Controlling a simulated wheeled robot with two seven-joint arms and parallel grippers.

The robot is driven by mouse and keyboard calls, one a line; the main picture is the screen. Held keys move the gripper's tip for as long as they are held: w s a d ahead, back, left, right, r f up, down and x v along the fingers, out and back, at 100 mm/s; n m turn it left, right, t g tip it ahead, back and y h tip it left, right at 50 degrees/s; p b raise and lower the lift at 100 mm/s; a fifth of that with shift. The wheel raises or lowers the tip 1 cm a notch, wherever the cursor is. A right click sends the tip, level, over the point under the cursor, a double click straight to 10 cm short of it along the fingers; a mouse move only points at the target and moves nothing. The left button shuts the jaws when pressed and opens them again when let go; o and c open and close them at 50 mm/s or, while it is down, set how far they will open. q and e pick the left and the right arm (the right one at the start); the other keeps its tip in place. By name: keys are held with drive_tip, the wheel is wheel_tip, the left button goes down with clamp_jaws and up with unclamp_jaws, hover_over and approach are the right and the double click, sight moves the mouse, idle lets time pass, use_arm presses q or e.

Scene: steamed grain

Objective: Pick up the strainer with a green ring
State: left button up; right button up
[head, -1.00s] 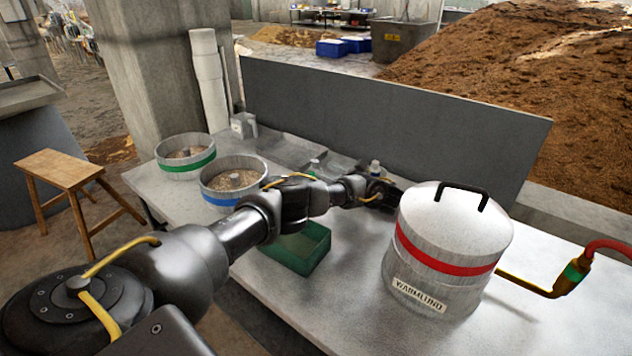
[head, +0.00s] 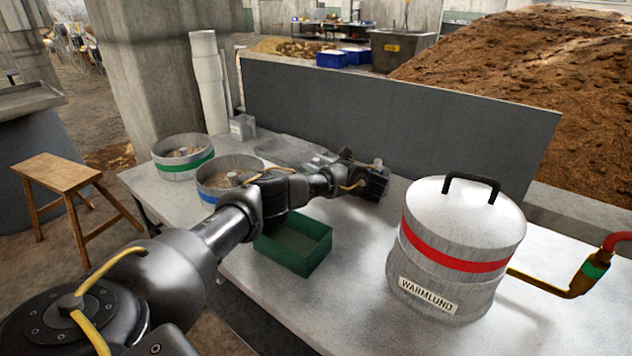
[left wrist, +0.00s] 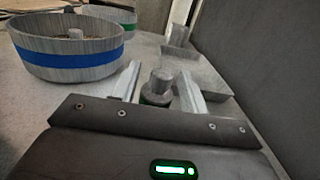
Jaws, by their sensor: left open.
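The strainer with a green ring (head: 184,157) stands at the far left end of the table. It is a round grey container with a green band and grain-like contents around a central knob. In the left wrist view it shows (left wrist: 122,18) partly behind the blue-ringed strainer (left wrist: 75,50). My left gripper (left wrist: 163,85) is open over the table, to the right of both strainers. A small bottle-like item with a grey cap (left wrist: 157,86) shows between its fingers; whether they touch it I cannot tell. My right gripper is not in view.
A lidded steamer with a red band (head: 455,252) stands at the right. A green tray (head: 300,262) sits below my left arm. The blue-ringed strainer (head: 208,198) is partly hidden by that arm. A dark panel (head: 400,125) closes the table's back.

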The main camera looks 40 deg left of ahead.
use_arm(q)
drive_tip(key=shift+a, duration=0.1)
drive_tip(key=c, duration=0.9)
clamp_jaws()
drive_tip(key=shift+r, duration=0.15)
